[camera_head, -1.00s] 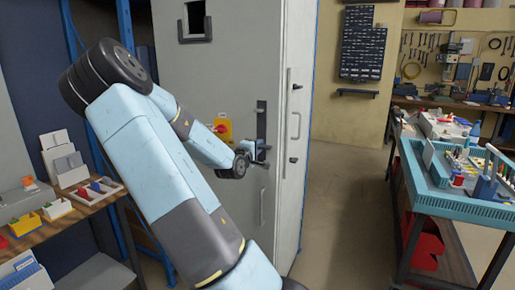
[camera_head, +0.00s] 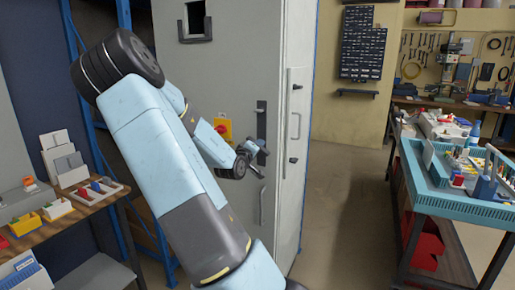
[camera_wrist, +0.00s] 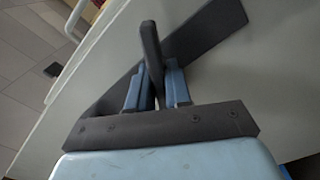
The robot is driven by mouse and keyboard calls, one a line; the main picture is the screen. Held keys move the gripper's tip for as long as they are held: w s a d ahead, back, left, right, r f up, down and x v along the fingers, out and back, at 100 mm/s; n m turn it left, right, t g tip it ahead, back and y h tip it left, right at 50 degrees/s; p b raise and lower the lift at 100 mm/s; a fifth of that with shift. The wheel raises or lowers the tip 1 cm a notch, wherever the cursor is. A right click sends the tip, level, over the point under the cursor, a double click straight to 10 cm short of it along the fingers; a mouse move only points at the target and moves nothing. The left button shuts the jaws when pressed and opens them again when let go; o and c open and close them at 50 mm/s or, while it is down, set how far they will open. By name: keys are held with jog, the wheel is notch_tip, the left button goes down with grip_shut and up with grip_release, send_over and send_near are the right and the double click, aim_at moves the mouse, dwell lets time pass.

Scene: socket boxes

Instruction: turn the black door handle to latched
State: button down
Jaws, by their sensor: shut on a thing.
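The black door handle (camera_wrist: 151,45) shows in the wrist view as a dark bar standing between my gripper's fingers (camera_wrist: 158,85). Its dark backplate (camera_wrist: 205,35) runs diagonally behind the fingers on the pale door. My gripper is shut on the handle. In the head view, the backplate (camera_head: 261,120) is upright near the right edge of the grey cabinet door (camera_head: 232,70). My gripper (camera_head: 256,150) is at the backplate's lower part and looks tilted. The handle's exact angle is hard to tell there, as my gripper partly covers it.
A yellow-and-red switch (camera_head: 223,129) sits on the door just left of my wrist. A wooden bench (camera_head: 75,212) with small bins is at the left. A teal cart (camera_head: 462,207) stands at the right. The floor (camera_head: 345,215) between cabinet and cart is clear.

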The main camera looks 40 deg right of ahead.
jog(key=m, duration=0.5)
jog(key=shift+s+f+m, duration=0.1)
jog(key=shift+f+m, duration=0.1)
jog(key=shift+m, duration=0.1)
jog(key=m, duration=0.5)
jog(key=shift+m, duration=0.4)
jog(key=c, duration=1.1)
grip_release()
jog(key=shift+r, duration=0.1)
jog(key=shift+c, duration=0.2)
jog(key=v, duration=1.3)
jog(key=shift+a, duration=0.4)
